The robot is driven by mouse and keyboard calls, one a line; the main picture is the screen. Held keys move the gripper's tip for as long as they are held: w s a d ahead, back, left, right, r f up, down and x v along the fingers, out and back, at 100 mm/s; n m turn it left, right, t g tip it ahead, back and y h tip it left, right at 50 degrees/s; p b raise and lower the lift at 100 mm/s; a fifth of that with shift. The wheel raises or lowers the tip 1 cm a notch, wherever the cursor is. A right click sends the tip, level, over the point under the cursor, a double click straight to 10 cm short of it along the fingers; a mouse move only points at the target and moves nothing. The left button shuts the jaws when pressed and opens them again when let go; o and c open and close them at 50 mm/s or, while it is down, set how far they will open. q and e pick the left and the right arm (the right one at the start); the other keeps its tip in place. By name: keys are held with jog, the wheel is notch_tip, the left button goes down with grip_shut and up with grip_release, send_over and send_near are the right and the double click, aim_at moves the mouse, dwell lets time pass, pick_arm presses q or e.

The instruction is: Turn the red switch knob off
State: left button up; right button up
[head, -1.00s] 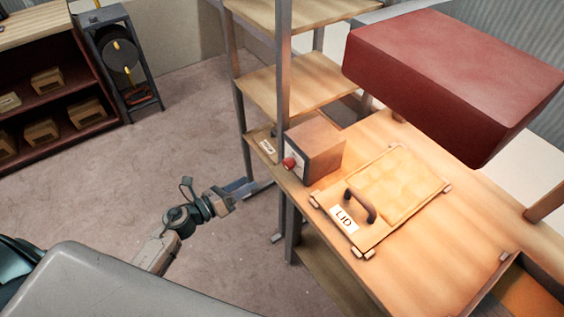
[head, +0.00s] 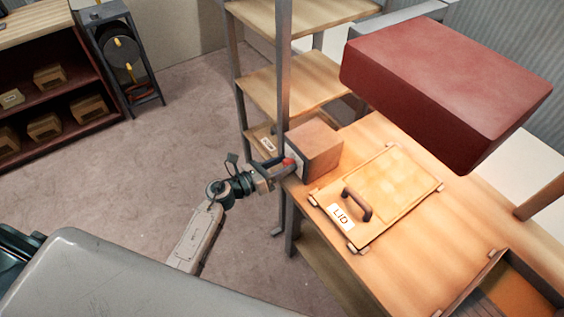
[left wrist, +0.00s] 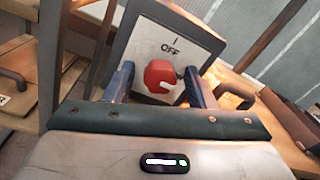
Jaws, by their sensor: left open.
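The red switch knob (left wrist: 162,78) sits on a pale plate (left wrist: 185,42) marked "OFF" in the left wrist view. A white mark on the knob points toward its lower right, away from the OFF label. My left gripper (left wrist: 160,82) is open, with one blue finger on each side of the knob. In the head view the left gripper (head: 280,168) reaches the knob; whether the fingers touch it I cannot tell. My right gripper is not in view.
A panel labelled LID (head: 400,190) with a dark handle lies on the wooden bench beside the box. A large red block (head: 440,80) is above the bench. Open floor lies to the left.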

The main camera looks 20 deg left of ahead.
pick_arm(q)
jog(key=c, duration=1)
jog(key=shift+o, duration=0.2)
jog(key=n+p, duration=0.2)
jog(key=n, duration=0.3)
jog(key=shift+w, duration=0.1)
jog(key=n+p, duration=0.2)
jog(key=n, duration=0.2)
jog(key=shift+n, duration=0.3)
jog(key=n+p, duration=0.2)
jog(key=n, duration=0.2)
jog(key=shift+f+n+t+p, duration=0.15)
jog(key=shift+n+t+p, duration=0.15)
jog(key=shift+p, duration=0.1)
jog(key=shift+f+n+p, duration=0.2)
jog(key=shift+n+p, duration=0.8)
jog(key=shift+n, duration=1.1)
